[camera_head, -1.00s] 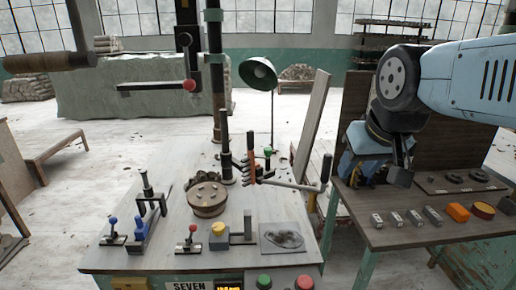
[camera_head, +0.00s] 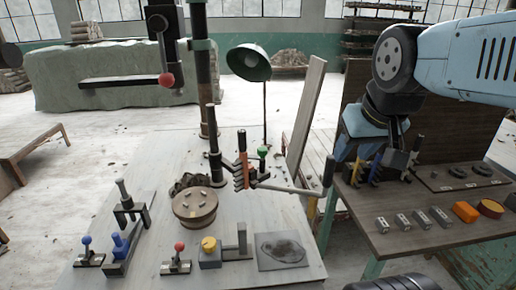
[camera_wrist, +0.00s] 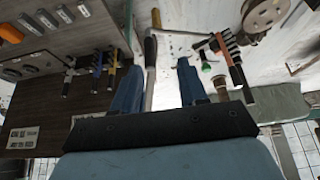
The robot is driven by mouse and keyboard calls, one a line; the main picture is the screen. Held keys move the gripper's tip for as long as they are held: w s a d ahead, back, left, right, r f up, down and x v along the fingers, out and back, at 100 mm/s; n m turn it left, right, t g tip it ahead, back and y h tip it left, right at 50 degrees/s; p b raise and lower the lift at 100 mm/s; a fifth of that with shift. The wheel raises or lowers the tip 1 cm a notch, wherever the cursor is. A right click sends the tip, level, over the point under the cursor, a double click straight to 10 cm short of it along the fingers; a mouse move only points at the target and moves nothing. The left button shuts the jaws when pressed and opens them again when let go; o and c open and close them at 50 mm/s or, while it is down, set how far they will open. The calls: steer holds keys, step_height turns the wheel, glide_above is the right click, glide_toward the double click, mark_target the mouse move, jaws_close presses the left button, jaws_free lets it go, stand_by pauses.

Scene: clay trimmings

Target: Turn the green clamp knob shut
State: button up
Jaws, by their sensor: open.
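The green clamp knob (camera_head: 263,151) stands upright on a short stem in the head view, beside an orange-handled rack-like part (camera_head: 242,160) near the post. In the wrist view the green knob (camera_wrist: 206,63) shows beyond and to the right of my fingers. My gripper (camera_wrist: 160,84) is open, with its two blue fingers spread wide and nothing held between them. A long bar with a dark grip passes behind the fingers in that view. My gripper is apart from the knob; in the head view my wrist hangs to the knob's right, over the side table.
A crank arm with a black grip (camera_head: 328,172) reaches right from the post base. A round wooden turntable (camera_head: 197,206), a yellow knob (camera_head: 208,244) and red and blue levers occupy the bench. The side table (camera_head: 400,234) holds small blocks. A leaning board (camera_head: 305,115) stands behind.

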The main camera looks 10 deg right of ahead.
steer(key=shift+o, duration=0.3)
steer(key=shift+o, duration=1.2)
steer(key=shift+w+f, duration=0.1)
steer(key=shift+w, duration=0.15)
steer(key=m+g+y, duration=0.6)
steer(key=m+y, duration=1.2)
glide_toward(263, 149)
steer(key=a, duration=0.6)
steer(key=a+f, duration=0.1)
steer(key=a, duration=0.3)
steer(key=shift+a, duration=0.1)
